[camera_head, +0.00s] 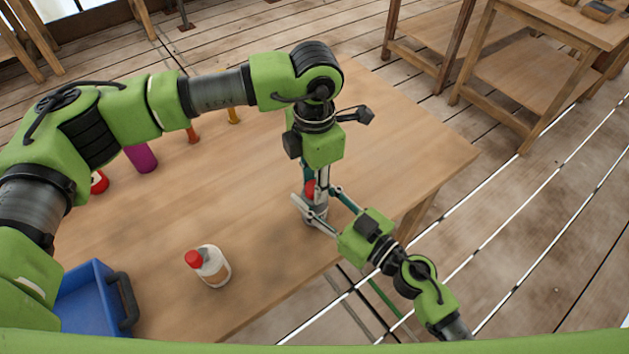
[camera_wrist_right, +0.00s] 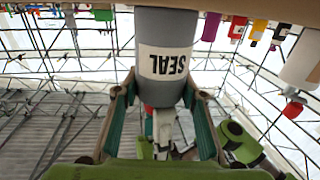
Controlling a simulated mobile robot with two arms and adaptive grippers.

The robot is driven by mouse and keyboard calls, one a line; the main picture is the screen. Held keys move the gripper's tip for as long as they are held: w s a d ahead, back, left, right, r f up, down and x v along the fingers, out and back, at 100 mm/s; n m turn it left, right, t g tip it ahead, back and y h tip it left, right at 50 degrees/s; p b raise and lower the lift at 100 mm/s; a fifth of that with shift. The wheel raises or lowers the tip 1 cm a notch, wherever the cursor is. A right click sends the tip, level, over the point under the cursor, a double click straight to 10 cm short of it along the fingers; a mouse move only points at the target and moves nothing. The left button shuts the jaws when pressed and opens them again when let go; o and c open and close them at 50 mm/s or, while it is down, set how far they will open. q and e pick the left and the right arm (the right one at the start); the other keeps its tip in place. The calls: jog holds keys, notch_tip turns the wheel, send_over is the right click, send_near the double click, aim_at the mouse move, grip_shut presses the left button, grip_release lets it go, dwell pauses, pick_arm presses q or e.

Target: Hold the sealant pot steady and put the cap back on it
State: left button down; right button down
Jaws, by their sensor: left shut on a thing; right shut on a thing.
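The grey sealant pot (camera_head: 314,214) stands near the table's front edge; its white "SEAL" label shows in the right wrist view (camera_wrist_right: 163,62), where the scene appears upside down. My right gripper (camera_head: 317,205) is shut on the pot, one finger on each side; its fingers also flank it in the wrist view (camera_wrist_right: 160,92). My left gripper (camera_head: 314,184) points down from above, shut on the red cap (camera_head: 310,188), at the pot's top. The fingers partly hide the cap and the pot's mouth, so I cannot tell whether they touch.
A white bottle with a red top (camera_head: 212,266) stands left of the pot. A blue crate (camera_head: 92,300) is at the front left. A purple cylinder (camera_head: 141,158) and small red, orange and yellow items stand farther left and back. The wooden table (camera_head: 415,150) is clear to the right.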

pick_arm(q)
jog(key=m, duration=1)
jog(key=c, duration=1.7)
grip_release()
jog(key=shift+r, duration=2.25)
